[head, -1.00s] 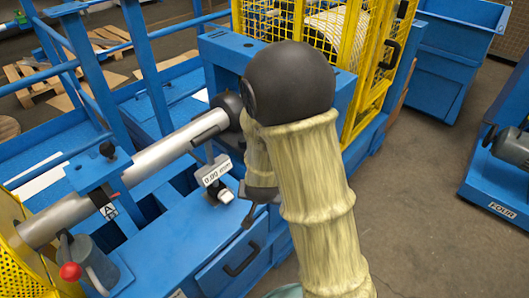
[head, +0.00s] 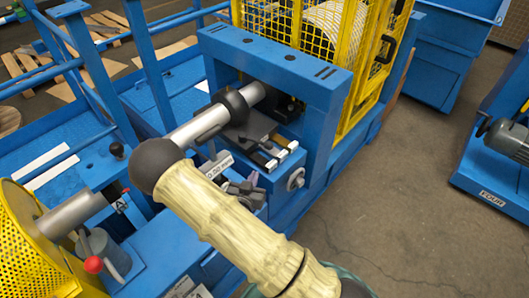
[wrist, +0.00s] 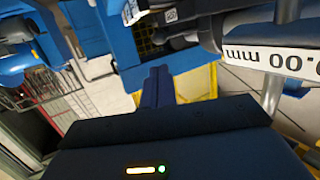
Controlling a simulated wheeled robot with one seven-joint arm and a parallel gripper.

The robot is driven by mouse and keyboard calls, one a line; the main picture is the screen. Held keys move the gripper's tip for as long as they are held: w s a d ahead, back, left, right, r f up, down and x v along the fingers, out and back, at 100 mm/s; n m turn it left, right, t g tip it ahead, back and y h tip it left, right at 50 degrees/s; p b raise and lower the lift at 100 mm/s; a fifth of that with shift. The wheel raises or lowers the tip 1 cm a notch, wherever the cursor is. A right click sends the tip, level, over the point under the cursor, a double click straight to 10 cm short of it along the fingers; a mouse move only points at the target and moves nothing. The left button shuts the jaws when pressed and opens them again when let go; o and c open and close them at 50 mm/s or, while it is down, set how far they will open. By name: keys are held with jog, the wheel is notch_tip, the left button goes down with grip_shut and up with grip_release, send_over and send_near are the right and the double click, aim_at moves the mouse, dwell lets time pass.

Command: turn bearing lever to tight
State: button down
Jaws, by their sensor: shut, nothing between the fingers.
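A lever with a red ball knob (head: 93,265) stands by a grey housing (head: 117,262) at the lower left of the head view. A black knob (head: 117,150) stands on the blue block above the shaft. No label shows which of these is the bearing lever. My gripper (wrist: 158,74) shows in the wrist view with its dark fingers together and nothing between them.
A blue frame (head: 275,60) and yellow mesh cage (head: 330,60) stand behind. Open grey floor (head: 410,220) lies to the right.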

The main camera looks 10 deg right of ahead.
aim_at(268, 148)
jog(key=shift+w+d, duration=0.1)
jog(key=shift+w, duration=0.05)
jog(key=p+x, duration=0.2)
jog(key=x, duration=1.1)
jog(key=shift+w+d+f, duration=0.15)
jog(key=shift+w+f, duration=0.05)
jog(key=shift+w, duration=0.15)
jog(key=shift+d, duration=0.15)
